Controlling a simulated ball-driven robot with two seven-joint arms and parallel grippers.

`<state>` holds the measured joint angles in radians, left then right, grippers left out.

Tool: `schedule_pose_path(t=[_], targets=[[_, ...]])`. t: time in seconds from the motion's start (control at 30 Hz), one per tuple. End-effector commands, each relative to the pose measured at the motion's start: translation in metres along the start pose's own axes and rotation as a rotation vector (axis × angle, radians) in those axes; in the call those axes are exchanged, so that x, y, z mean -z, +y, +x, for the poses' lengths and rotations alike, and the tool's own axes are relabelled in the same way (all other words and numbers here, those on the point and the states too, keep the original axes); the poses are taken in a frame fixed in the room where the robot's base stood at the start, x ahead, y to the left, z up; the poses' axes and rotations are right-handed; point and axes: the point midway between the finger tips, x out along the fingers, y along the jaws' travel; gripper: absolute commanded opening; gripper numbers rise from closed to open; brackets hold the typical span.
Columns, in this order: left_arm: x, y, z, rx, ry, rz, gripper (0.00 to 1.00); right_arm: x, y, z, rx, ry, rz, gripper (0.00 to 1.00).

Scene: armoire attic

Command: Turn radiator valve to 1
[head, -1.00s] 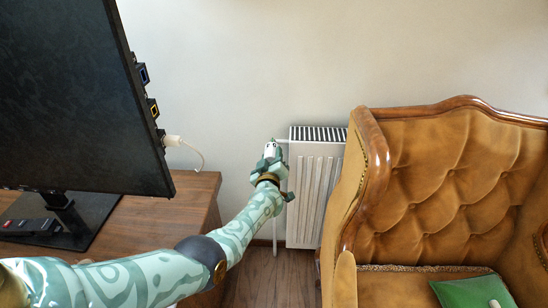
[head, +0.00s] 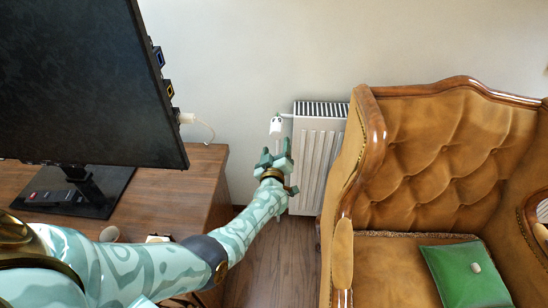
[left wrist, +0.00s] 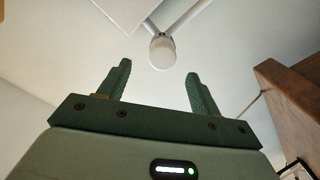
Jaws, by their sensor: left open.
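The radiator valve (head: 275,127) is a small white knob on a pipe at the upper left corner of the white radiator (head: 318,150). Dark marks show on it, too small to read as a setting. My left gripper (head: 276,152) is open and empty, just below and on the near side of the valve in the head view. In the left wrist view the valve (left wrist: 162,52) lies beyond the open fingertips, between their lines, with its round end facing the camera. The gripper appears apart from the valve. My right gripper is not in view.
A tan tufted armchair (head: 440,165) with a green cushion (head: 464,274) stands to the right, partly covering the radiator. A wooden desk (head: 190,175) with a black monitor (head: 80,80) is on the left. A narrow strip of floor is free between them.

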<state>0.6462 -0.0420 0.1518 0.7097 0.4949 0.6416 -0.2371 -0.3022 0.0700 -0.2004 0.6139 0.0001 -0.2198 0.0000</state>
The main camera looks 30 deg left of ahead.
Motion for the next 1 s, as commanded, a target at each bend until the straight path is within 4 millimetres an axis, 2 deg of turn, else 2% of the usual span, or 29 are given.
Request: schedule_pose_path(t=[0.03,0.13,0.33,0.5,1.0], targets=[[0.006,0.006,-0.015,-0.003,0.001,-0.003,0.64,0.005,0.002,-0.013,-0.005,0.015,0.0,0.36],[0.004,0.005,-0.037,-0.003,0.0,-0.001,0.64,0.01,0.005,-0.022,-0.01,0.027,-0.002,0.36],[0.001,0.003,-0.065,-0.003,0.0,0.001,0.64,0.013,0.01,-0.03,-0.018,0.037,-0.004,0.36],[-0.001,0.002,-0.071,-0.002,-0.001,0.001,0.64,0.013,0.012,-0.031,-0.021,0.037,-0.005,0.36],[-0.005,0.002,-0.07,-0.007,-0.02,-0.002,0.64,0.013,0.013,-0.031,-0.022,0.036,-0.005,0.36]])
